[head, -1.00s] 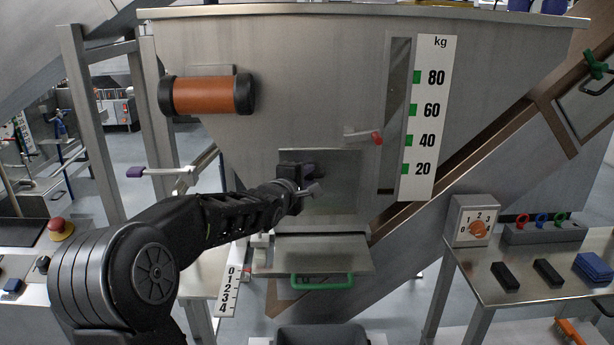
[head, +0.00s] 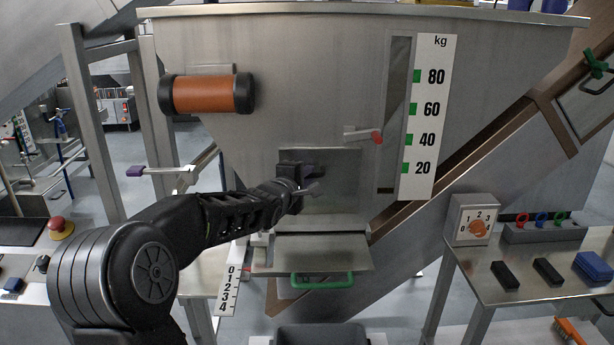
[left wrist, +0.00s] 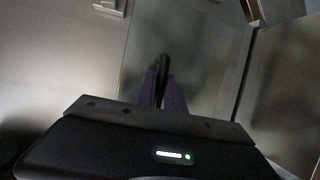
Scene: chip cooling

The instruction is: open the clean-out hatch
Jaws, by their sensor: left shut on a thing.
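The clean-out hatch (head: 340,185) looks to be the square metal panel low on the front of the steel hopper (head: 300,60). It looks shut, nearly flush with the hopper wall. In the left wrist view the hatch (left wrist: 195,50) fills the middle, with a dark handle (left wrist: 164,66) standing out from it. My left gripper (head: 312,181) is at the panel's left side, its purple fingers (left wrist: 163,92) shut on the handle. In the head view the gripper hides the handle. My right gripper is not in view.
A lever with a red tip (head: 376,137) sits just above the hatch. Below are a ledge with a green handle (head: 322,282) and a grey bin (head: 320,335). A side table (head: 530,290) with a dial box (head: 475,220) stands at the right.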

